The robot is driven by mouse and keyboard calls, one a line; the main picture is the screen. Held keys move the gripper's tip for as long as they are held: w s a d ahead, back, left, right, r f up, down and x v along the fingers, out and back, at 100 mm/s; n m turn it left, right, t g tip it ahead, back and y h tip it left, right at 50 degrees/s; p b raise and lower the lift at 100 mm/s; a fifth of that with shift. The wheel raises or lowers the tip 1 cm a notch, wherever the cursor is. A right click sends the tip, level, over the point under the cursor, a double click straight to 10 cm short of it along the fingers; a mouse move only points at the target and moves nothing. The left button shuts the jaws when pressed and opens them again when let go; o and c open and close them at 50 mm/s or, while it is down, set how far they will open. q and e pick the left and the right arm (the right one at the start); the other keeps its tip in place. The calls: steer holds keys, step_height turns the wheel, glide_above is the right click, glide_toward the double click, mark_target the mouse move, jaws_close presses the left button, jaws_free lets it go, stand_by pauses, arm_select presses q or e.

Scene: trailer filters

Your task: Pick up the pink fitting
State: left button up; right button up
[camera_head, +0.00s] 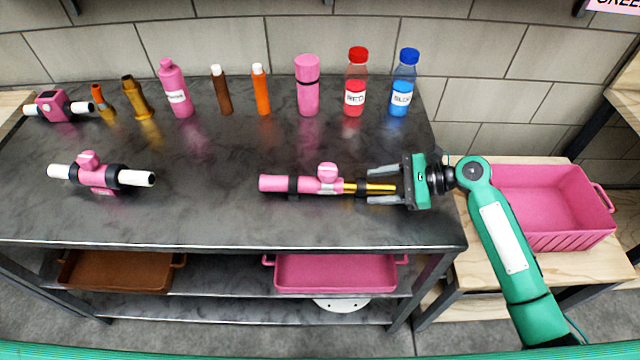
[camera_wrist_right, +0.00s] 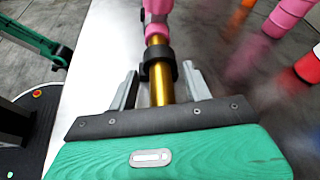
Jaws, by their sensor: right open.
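A pink fitting (camera_head: 303,184) with a round pink knob, black bands and a gold tube (camera_head: 375,188) lies on the dark table (camera_head: 210,215), right of its middle. My right gripper (camera_head: 372,186) is open at its right end, with the gold tube between its fingers. In the right wrist view the gripper (camera_wrist_right: 160,78) has one finger on each side of the gold tube (camera_wrist_right: 160,82), with gaps visible. Another pink fitting (camera_head: 98,177) with white ends lies at the table's left, and a similar one (camera_head: 55,106) lies at the back left. My left gripper is not in view.
Along the back stand gold pieces (camera_head: 136,98), a pink bottle (camera_head: 174,90), brown and orange tubes, a pink cylinder (camera_head: 307,88), a red bottle (camera_head: 355,85) and a blue bottle (camera_head: 403,85). A pink crate (camera_head: 560,238) stands at right. Trays sit below. The table's front middle is clear.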

steer(key=shift+c, duration=0.9)
jaws_close()
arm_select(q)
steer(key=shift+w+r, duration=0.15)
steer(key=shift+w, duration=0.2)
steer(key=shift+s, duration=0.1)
